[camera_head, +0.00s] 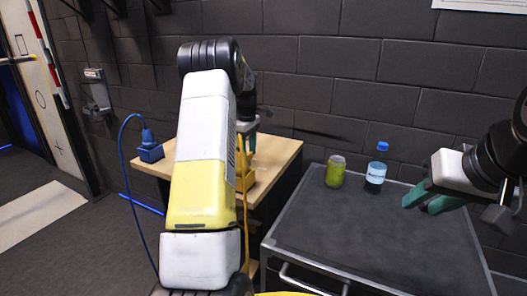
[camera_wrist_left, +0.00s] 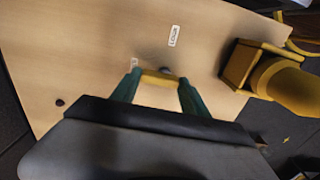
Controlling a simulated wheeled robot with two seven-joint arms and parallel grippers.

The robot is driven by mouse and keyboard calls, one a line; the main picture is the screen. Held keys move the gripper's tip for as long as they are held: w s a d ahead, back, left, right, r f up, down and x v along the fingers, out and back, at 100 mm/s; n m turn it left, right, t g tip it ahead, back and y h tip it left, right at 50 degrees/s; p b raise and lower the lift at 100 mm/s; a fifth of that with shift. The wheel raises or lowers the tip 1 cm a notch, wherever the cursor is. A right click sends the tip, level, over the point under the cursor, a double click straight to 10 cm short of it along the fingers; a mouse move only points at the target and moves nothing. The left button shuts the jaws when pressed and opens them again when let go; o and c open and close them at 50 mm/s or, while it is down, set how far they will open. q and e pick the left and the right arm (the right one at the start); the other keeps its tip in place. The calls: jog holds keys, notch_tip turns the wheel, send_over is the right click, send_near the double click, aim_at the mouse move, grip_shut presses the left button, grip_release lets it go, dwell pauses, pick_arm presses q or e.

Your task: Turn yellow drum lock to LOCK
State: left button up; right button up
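In the left wrist view, a yellow bar-like piece (camera_wrist_left: 160,79), which looks like the drum lock, lies between the green fingertips of my left gripper (camera_wrist_left: 159,84). The fingers meet both of its ends, and its lower part is hidden. A white label reading LOCK (camera_wrist_left: 174,36) is on the wooden top beyond it, and a second label (camera_wrist_left: 134,63) is close to the left fingertip. In the head view my left gripper (camera_head: 247,143) is low over the wooden table, and my arm hides the lock. My right gripper (camera_head: 428,197) is open and empty above the dark cart.
A yellow box with a yellow plug (camera_wrist_left: 255,70) stands on the wooden table (camera_head: 285,152) beside the gripper. A blue box (camera_head: 150,152) with a cable is at its left.

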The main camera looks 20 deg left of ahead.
pick_arm(q)
jog(key=shift+c, duration=0.5)
jog(key=m, duration=0.4)
jog(key=shift+d+m, duration=0.15)
jog(key=shift+m, duration=0.25)
jog(key=m, duration=0.4)
jog(key=shift+s+d+m, duration=0.1)
jog(key=shift+s+m, duration=0.05)
jog(key=shift+m, duration=0.15)
jog(key=m, duration=0.4)
jog(key=shift+s+r, duration=0.1)
jog(key=shift+s+m, duration=0.1)
jog(key=shift+m, duration=2.1)
jog(key=o, duration=1.4)
